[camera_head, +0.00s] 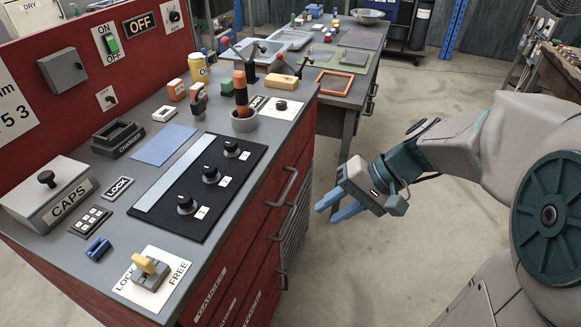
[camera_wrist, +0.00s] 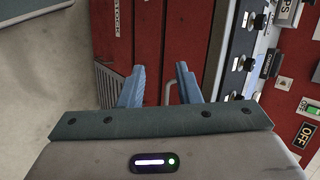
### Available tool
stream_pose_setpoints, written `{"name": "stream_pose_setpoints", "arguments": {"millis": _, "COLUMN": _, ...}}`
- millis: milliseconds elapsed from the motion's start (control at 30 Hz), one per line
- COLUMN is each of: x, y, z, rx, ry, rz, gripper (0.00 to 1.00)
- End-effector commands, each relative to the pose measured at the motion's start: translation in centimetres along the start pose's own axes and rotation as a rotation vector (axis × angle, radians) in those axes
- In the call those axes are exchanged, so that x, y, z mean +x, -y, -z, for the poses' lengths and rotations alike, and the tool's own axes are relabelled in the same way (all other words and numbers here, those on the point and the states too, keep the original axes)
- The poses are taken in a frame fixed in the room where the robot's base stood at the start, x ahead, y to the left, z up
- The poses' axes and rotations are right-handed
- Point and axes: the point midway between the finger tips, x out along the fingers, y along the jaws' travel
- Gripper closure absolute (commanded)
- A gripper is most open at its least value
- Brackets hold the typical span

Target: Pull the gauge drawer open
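The red drawer labelled GAUGES (camera_head: 210,292) is on the front of the red cabinet in the head view and looks shut. The uppermost bar handle (camera_head: 283,188) is to the right of that label, near the bench top's edge. My gripper (camera_head: 327,213) is open and empty, out in front of the cabinet with its blue fingers pointing towards the drawer fronts. In the wrist view, my gripper (camera_wrist: 160,68) has its fingers apart, and a grey bar handle (camera_wrist: 173,93) shows between them, apart from both. I cannot tell which drawer that handle belongs to.
Lower bar handles (camera_head: 283,275) and a slatted vent panel (camera_head: 295,225) are on the same front. The bench top holds a black panel with knobs (camera_head: 205,185) and a yellow-handled lever (camera_head: 150,265). A second table (camera_head: 352,90) stands behind.

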Motion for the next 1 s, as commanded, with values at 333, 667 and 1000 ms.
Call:
{"name": "stream_pose_setpoints", "arguments": {"millis": 333, "x": 6.0, "y": -6.2, "z": 11.8, "rx": 0.069, "ry": -0.146, "rz": 0.507, "gripper": 0.70}}
{"name": "stream_pose_setpoints", "arguments": {"millis": 667, "x": 6.3, "y": -8.4, "z": 16.2, "rx": 0.062, "ry": -0.270, "rz": 0.650, "gripper": 0.70}}
{"name": "stream_pose_setpoints", "arguments": {"millis": 1000, "x": 10.8, "y": -4.8, "z": 17.7, "rx": 0.060, "ry": -0.266, "rz": 0.651, "gripper": 0.70}}
